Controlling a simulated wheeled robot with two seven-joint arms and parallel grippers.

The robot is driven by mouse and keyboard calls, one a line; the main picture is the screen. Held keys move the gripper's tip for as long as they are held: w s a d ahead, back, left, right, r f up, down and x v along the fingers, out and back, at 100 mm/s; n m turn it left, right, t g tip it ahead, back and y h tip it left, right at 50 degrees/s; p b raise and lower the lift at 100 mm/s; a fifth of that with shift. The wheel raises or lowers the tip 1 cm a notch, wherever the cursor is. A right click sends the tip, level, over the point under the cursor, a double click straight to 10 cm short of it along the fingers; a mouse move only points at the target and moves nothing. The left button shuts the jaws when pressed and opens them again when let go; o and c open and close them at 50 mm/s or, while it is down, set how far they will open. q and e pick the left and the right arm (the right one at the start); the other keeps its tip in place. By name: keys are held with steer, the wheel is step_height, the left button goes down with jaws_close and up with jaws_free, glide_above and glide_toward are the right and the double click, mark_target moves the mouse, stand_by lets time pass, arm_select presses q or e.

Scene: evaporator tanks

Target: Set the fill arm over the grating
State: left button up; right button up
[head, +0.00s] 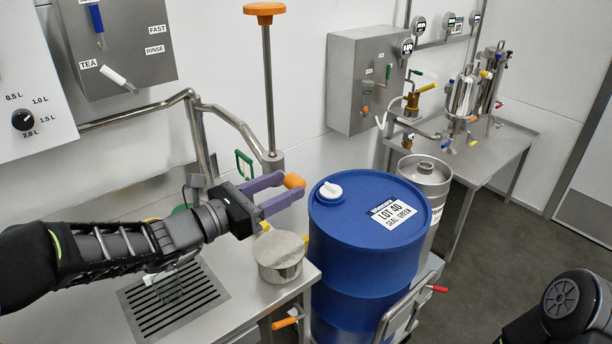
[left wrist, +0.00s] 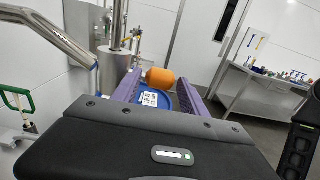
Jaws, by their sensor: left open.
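The fill arm (head: 235,125) is a bent steel pipe leading to an upright cylinder (head: 272,166) with a tall rod and orange top. It also shows in the left wrist view (left wrist: 48,36). An orange knob (head: 293,181) sits beside the cylinder; its attachment is hidden. My left gripper (head: 288,188) is open, its purple fingers either side of the knob near their tips. The left wrist view shows the knob (left wrist: 160,78) between them; contact cannot be told. The slotted grating (head: 174,304) lies in the bench, below and left of the cylinder, partly under my forearm. My right gripper is out of view.
A blue drum (head: 365,250) stands close beside the bench. A steel keg (head: 425,180) is behind it. Control boxes (head: 115,45) hang on the wall. Open floor lies at the right.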

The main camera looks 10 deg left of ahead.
arm_select(q)
steer(key=x, duration=0.6)
steer(key=shift+w+d, duration=0.15)
jaws_close()
stand_by(0.4)
